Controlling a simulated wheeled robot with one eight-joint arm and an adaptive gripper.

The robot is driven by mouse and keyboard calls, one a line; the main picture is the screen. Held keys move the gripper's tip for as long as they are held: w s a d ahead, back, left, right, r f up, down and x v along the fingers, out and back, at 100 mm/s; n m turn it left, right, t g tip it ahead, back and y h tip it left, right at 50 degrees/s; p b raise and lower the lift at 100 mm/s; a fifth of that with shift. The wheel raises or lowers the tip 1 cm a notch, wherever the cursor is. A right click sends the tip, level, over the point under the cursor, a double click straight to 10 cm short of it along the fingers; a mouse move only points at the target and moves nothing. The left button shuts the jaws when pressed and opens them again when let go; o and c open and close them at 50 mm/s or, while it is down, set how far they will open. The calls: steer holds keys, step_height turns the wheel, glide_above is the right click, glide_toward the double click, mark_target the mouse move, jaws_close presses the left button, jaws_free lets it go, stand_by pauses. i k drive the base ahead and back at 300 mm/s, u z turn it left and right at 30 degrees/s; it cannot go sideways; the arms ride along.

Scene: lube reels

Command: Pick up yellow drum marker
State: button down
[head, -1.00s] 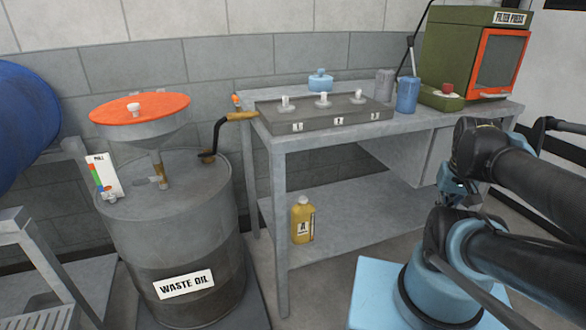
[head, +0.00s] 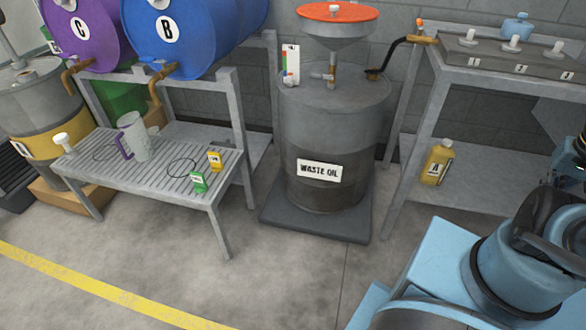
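A small yellow block with a pale label (head: 215,161), which looks like the yellow drum marker, stands upright on the slatted grey bench (head: 120,172) near its right end. A similar green marker (head: 199,182) stands just in front of it, with a thin dark ring lying to the left. My gripper cannot be made out in the head view. Only parts of my blue and black arm show at the lower right, well away from the bench. The yellow marker is untouched.
Purple (head: 95,36) and blue (head: 190,38) drums lie above. The waste oil drum (head: 333,135) stands right of the bench. The floor in front is clear.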

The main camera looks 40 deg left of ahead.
mark_target(217, 165)
steer(key=u, duration=0.6)
steer(key=k, duration=0.9)
steer(key=u, duration=1.15)
steer(key=i, duration=1)
steer(key=z, duration=0.5)
